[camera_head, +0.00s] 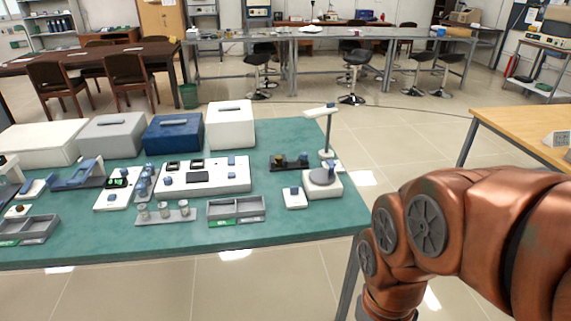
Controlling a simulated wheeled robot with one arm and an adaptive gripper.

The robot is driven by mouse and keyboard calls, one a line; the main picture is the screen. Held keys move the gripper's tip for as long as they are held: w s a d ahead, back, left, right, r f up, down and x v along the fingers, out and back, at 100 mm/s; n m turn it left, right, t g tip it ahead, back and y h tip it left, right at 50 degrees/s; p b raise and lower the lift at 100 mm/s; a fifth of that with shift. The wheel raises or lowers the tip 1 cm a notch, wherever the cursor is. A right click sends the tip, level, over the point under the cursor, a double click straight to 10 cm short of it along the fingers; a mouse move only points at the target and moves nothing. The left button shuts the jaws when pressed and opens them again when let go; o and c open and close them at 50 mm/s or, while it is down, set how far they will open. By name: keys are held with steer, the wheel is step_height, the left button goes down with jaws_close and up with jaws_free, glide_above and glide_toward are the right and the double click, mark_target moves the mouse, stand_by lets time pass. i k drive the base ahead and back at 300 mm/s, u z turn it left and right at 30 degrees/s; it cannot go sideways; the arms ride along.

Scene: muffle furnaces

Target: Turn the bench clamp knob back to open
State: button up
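Several small devices with blue knobs or blocks stand on the green-topped bench (290,232). A dark low fixture (289,163) with small knob-like parts lies toward the right end. A small white block with a blue top (294,198) stands in front of it. To the right is a white base with a round grey plate and an upright post (323,183). I cannot tell which of these is the bench clamp, or how its knob is set. My copper arm fills the lower right, beyond the bench's right edge. My gripper is out of view.
White, grey and blue boxes (174,134) line the bench's back left. A wide white panel (205,176), a row of small cups (166,212) and a grey divided tray (236,210) stand on the bench. A wooden table (520,125) is at right. Tiled floor (420,140) lies open between.

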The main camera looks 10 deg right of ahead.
mark_target(303, 155)
steer(key=z, duration=0.5)
steer(key=k, duration=0.6)
steer(key=z, duration=0.85)
steer(key=i, duration=0.8)
steer(key=u, duration=0.4)
steer(key=i, duration=0.85)
steer(key=u, duration=1.2)
steer(key=i, duration=0.45)
steer(key=u, duration=0.5)
